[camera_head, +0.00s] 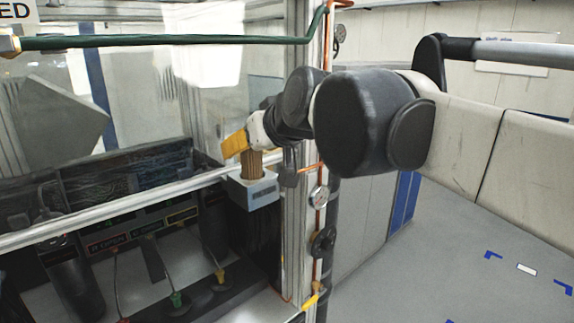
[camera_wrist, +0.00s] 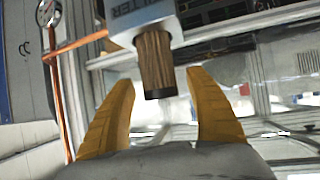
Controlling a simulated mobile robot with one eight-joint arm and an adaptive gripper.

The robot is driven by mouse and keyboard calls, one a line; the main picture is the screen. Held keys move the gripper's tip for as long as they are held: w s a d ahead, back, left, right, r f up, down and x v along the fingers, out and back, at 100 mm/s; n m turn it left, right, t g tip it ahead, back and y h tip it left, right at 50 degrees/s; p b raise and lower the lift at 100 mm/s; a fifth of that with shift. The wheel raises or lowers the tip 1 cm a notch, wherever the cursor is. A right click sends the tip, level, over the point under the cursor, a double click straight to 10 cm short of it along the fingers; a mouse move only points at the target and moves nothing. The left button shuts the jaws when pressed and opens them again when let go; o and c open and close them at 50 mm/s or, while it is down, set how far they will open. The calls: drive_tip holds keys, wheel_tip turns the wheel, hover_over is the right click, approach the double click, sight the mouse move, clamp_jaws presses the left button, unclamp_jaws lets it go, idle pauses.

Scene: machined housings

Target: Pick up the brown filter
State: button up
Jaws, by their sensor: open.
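The brown filter (camera_head: 252,164) stands upright in a white holder box (camera_head: 254,190) beside the metal post in the head view. In the wrist view the filter (camera_wrist: 154,58) sticks out of the labelled holder (camera_wrist: 142,22), with its dark end between and just short of my yellow fingertips. My gripper (camera_wrist: 158,80) is open, one finger on each side of the filter and no contact visible. In the head view my gripper (camera_head: 235,144) is at the top of the filter, and its far finger is hidden.
A green pipe (camera_head: 170,42) crosses above. Open floor (camera_head: 460,250) lies at the right.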

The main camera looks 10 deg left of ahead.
drive_tip(key=shift+s+d, duration=0.1)
drive_tip(key=shift+s, duration=0.05)
drive_tip(key=shift+c, duration=0.9)
drive_tip(key=c, duration=1.1)
drive_tip(key=shift+r, duration=0.1)
